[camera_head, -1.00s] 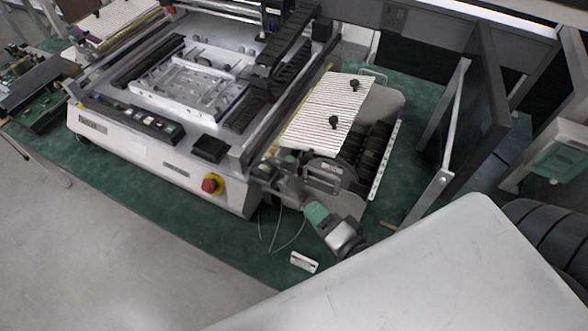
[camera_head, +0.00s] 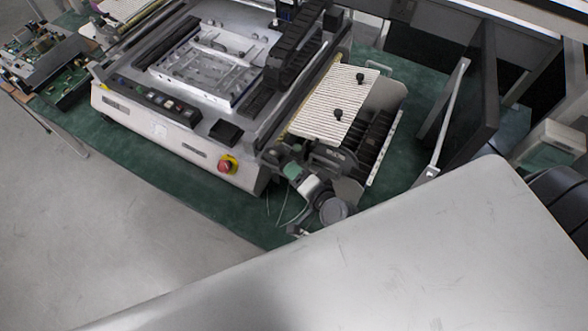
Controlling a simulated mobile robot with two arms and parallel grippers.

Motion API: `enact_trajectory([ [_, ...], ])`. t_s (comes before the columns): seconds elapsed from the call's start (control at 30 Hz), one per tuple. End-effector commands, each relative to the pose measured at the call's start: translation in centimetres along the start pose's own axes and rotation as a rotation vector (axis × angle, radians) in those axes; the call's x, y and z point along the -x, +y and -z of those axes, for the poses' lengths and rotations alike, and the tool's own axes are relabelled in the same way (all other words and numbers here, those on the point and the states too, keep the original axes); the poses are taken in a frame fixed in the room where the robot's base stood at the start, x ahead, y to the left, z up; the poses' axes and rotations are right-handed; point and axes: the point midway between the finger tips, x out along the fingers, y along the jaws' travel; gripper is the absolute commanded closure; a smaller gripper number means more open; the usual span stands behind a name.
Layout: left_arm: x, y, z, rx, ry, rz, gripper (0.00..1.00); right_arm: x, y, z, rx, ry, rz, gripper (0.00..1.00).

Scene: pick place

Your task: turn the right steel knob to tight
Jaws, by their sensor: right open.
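My right arm reaches in from the lower right, with its gripper (camera_head: 277,158) small at the front right corner of a white machine (camera_head: 165,145). The gripper is open, close to the machine's side below a ribbed white plate (camera_head: 325,105). I cannot make out a steel knob for certain; the gripper and wrist cover part of that corner. Two dark knobs stand on the ribbed plate, an upper one (camera_head: 360,77) and a lower one (camera_head: 337,114), both apart from the gripper. My left gripper is not in view.
Dark slotted parts (camera_head: 372,143) sit right of the plate. Thin cables hang below the gripper. Dark upright panels (camera_head: 470,95) stand at the right. Grey floor is open at lower left.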

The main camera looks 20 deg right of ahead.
Motion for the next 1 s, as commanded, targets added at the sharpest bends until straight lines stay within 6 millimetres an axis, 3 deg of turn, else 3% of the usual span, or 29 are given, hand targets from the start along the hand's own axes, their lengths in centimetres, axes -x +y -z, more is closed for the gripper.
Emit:
enact_trajectory([
  [0.13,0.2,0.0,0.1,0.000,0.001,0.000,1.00,-1.3,0.0,0.1,0.001,0.001,0.000,0.49],
  [0.47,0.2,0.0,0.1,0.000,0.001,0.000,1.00,-1.6,0.0,0.0,0.000,0.001,0.000,0.51],
  [0.77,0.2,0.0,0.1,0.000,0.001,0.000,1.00,-1.5,0.0,0.0,0.000,0.001,0.000,0.97],
  [0.87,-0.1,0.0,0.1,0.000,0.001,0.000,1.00,-1.6,0.1,0.0,0.000,0.002,0.002,0.97],
  [1.0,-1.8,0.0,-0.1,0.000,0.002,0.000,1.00,-1.8,0.6,-0.1,-0.010,0.008,0.030,0.97],
])
